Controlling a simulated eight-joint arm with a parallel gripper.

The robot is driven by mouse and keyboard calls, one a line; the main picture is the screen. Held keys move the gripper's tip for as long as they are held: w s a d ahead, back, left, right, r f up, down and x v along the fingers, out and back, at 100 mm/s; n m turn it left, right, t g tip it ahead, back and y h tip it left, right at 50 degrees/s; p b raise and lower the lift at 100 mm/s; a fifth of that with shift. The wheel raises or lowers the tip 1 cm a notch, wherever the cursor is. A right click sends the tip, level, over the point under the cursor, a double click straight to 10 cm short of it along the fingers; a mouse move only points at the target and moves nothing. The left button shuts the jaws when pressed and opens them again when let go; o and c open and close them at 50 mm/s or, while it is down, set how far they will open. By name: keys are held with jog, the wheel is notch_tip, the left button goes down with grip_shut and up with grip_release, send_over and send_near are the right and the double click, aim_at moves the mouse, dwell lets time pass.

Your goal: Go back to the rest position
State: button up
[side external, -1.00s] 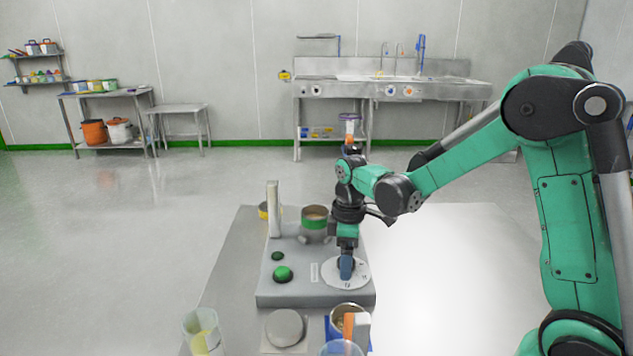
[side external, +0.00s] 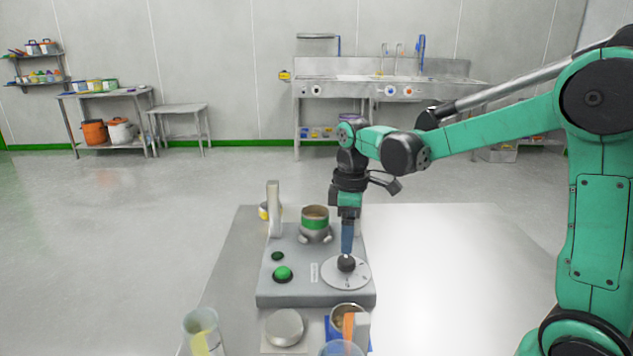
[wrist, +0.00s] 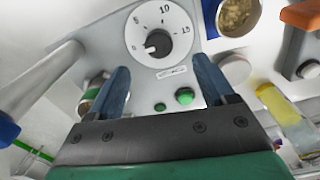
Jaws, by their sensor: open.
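My gripper (side external: 347,249) points straight down, just above the black knob (side external: 346,264) on the round white dial (side external: 333,275) of the grey machine (side external: 300,295). In the wrist view the two blue fingers of my gripper (wrist: 163,78) are spread apart with nothing between them. The dial (wrist: 182,28) shows there beyond the fingertips, marked 5, 10 and 15. The knob's white mark points to the lower left, before the 5.
A green-banded bowl (side external: 315,224) and an upright post (side external: 274,210) stand at the machine's back. A green button (side external: 282,273) is left of the dial. The table's right side (side external: 450,270) is clear.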

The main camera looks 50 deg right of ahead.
jog(key=s+a+r+m+t, duration=0.3)
jog(key=s+a+m+t, duration=0.3)
jog(key=a+m, duration=0.1)
jog(key=shift+s+t, duration=0.35)
jog(key=shift+t, duration=0.05)
dwell(0.7)
